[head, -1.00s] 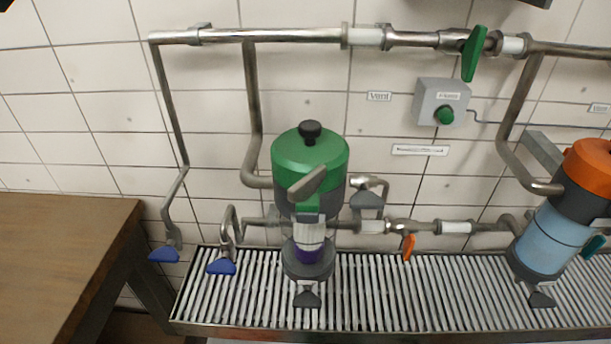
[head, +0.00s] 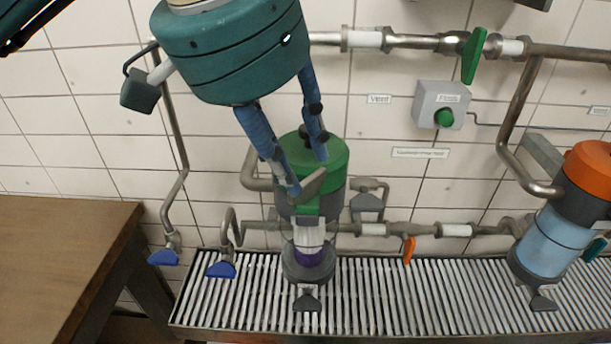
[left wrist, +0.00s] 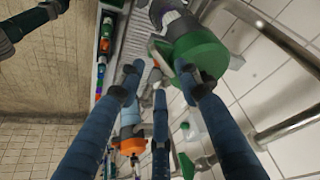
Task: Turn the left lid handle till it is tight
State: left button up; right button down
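The left canister has a green lid (head: 325,150) with a dark knob on top, mostly hidden by a finger in the head view. A grey-brown lid handle (head: 307,187) sticks up at a slant from its front. The green lid also shows in the left wrist view (left wrist: 202,52), beyond the fingertips. My left gripper (head: 307,174) comes down from the upper left with its blue fingers spread and nothing held between them. In the head view its fingertips overlap the lid and handle; contact cannot be told.
An orange-lidded canister (head: 590,168) stands at the right on the same slatted drain grate (head: 400,295). Steel pipes with a green valve lever (head: 474,56) run along the tiled wall. A grey green-button box (head: 440,104) hangs there. A wooden table (head: 55,250) is at left.

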aim_at(307, 183)
pick_arm(q)
jog(key=shift+x, duration=2.8)
grip_shut()
